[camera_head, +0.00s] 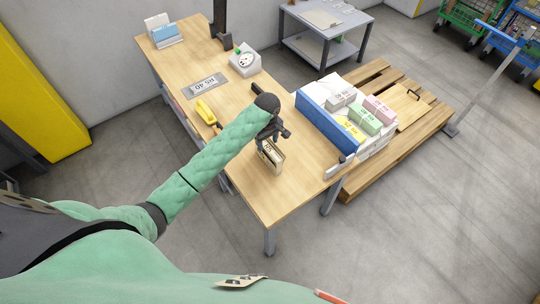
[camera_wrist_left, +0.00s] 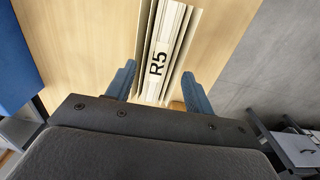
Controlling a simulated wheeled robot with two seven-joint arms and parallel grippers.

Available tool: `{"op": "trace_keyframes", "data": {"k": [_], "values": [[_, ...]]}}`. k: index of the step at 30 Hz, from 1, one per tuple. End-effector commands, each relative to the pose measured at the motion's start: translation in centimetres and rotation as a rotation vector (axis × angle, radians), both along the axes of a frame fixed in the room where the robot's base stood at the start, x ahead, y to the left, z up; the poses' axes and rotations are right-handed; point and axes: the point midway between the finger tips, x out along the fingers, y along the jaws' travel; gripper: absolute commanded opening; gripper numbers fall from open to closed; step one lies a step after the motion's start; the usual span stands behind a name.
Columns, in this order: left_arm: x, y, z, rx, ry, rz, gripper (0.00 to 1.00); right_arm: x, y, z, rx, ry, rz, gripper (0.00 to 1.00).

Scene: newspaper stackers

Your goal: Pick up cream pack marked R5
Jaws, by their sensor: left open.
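The cream pack marked R5 (camera_head: 271,155) stands on the wooden table near its front right edge. In the left wrist view the R5 pack (camera_wrist_left: 163,50) shows its label and layered edges from above. My left gripper (camera_head: 270,138) is over the pack. In the left wrist view my left gripper (camera_wrist_left: 158,88) is open, with one blue finger on each side of the pack and a visible gap on both sides. Whether the fingers are low enough to flank it fully is hard to tell. My right gripper is not in view.
A blue-sided bin (camera_head: 325,124) with white, pink, green and yellow packs sits on a wooden pallet (camera_head: 416,111) right of the table (camera_head: 285,195). A yellow tool (camera_head: 205,111), a marked plate (camera_head: 206,86) and a dial scale (camera_head: 245,61) lie farther back. The table's front is clear.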

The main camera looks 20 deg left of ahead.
Motion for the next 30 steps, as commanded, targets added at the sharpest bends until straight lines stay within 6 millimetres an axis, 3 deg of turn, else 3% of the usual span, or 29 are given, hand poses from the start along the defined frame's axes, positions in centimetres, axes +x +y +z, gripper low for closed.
{"op": "trace_keyframes", "data": {"k": [1,6,14,22,30], "values": [[0.0,0.0,-1.1,0.000,0.000,0.000,0.53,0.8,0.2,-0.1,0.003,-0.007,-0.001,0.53],[0.0,0.0,-1.7,0.001,0.001,0.001,0.53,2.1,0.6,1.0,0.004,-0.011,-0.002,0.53],[0.0,0.0,-3.7,0.000,0.000,0.001,0.53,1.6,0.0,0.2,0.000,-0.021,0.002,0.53],[-0.2,-0.1,-5.4,0.001,0.002,0.001,0.53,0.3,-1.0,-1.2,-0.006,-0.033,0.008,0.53],[-0.3,-0.1,-8.6,0.001,0.001,0.001,0.53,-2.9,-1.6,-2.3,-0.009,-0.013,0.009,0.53]]}}
